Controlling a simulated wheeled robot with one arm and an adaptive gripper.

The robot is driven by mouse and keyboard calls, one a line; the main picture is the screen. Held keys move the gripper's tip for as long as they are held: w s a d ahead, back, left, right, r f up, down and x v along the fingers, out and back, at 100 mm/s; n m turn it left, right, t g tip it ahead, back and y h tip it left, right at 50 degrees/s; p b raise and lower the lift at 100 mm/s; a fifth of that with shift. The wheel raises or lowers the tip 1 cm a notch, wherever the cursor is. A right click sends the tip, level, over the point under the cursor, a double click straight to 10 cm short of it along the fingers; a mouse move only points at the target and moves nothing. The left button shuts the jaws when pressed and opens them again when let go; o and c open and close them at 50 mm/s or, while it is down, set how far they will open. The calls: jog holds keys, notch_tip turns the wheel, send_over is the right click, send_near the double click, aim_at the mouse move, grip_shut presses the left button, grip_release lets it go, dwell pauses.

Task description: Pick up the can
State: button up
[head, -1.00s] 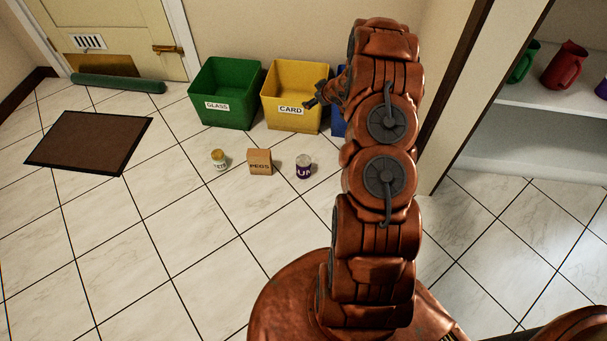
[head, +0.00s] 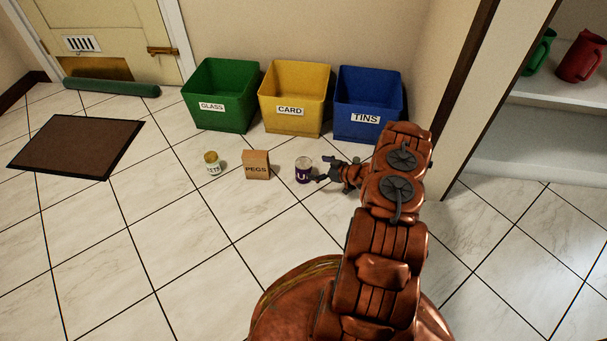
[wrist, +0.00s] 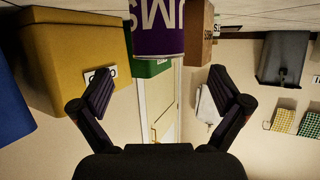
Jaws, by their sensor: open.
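The can (head: 303,172) is purple with a pale top and white letters and stands upright on the tiled floor. In the wrist view the can (wrist: 158,35) shows upside down at the top middle, partly cut off by the picture's edge. My gripper (head: 324,171) is just right of the can in the head view, low over the floor. In the wrist view my gripper (wrist: 163,85) is open, with its two fingers wide apart and nothing between the pads. The can lies ahead, sideways between the fingers' lines.
A brown PEGS box (head: 256,165) stands close left of the can, and a jar (head: 212,163) stands farther left. Green (head: 221,95), yellow (head: 294,97) and blue (head: 367,103) bins line the wall behind. A shelf unit (head: 530,125) is at right. The floor in front is clear.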

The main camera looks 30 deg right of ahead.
aim_at(310, 167)
jog(key=shift+b+x, duration=0.45)
jog(key=shift+x, duration=0.75)
jog(key=shift+w+a+f+b, duration=0.1)
jog(key=shift+w+f+b, duration=0.15)
jog(key=shift+f+b, duration=0.15)
jog(key=b+x, duration=0.2)
jog(key=x, duration=0.2)
jog(key=shift+w+f, duration=0.1)
jog(key=shift+f, duration=0.1)
jog(key=c, duration=1.2)
jog(key=shift+c, duration=0.2)
jog(key=shift+r, duration=0.15)
